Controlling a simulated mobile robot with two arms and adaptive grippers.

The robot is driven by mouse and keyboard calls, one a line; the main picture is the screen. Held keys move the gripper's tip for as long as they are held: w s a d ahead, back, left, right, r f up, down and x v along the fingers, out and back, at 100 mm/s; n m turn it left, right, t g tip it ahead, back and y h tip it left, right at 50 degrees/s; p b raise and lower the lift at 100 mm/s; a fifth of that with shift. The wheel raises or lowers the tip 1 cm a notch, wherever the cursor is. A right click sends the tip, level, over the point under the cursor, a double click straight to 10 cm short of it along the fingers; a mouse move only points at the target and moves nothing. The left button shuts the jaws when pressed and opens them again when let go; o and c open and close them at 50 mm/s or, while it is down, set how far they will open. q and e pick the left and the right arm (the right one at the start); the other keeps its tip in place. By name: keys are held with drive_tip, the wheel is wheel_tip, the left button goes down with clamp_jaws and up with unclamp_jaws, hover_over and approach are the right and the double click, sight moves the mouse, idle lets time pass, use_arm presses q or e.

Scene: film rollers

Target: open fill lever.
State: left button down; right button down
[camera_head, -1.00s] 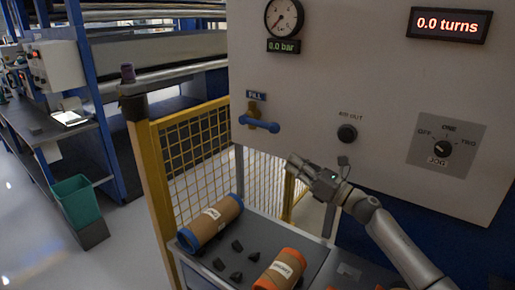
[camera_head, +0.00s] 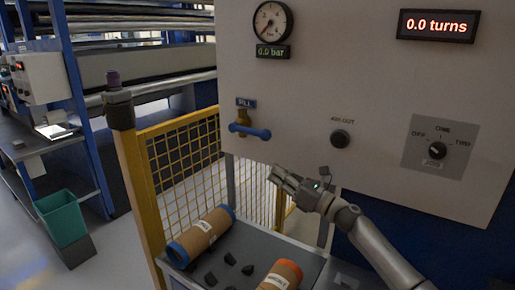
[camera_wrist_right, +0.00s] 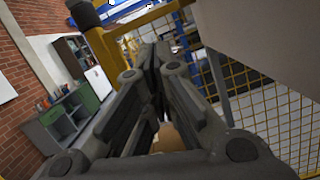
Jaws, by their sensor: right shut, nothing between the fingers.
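The fill lever (camera_head: 252,131) is a blue handle on a brass valve (camera_head: 243,116), under a small blue label on the grey panel. It lies roughly level, with its knob end to the right. My right gripper (camera_head: 276,172) is below and slightly right of the lever, apart from it, with its fingers pointing up and left. In the right wrist view its fingers (camera_wrist_right: 152,62) are together with nothing between them. The lever is not seen in the wrist view. My left gripper is not in view.
A round gauge (camera_head: 272,21) above a "0.0 bar" display, a black air-out knob (camera_head: 340,139) and a selector dial (camera_head: 437,150) are on the panel. A yellow mesh fence (camera_head: 182,148) stands left. Below, a grey table (camera_head: 247,240) holds cardboard rolls (camera_head: 202,236) and dark blocks.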

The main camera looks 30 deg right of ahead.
sight(249, 131)
drive_tip(key=w+a+r+p, duration=0.2)
drive_tip(key=w+r+p, duration=0.3)
drive_tip(key=w, duration=0.2)
drive_tip(key=shift+w+r, duration=0.35)
drive_tip(key=shift+r, duration=0.05)
drive_tip(key=shift+r, duration=0.1)
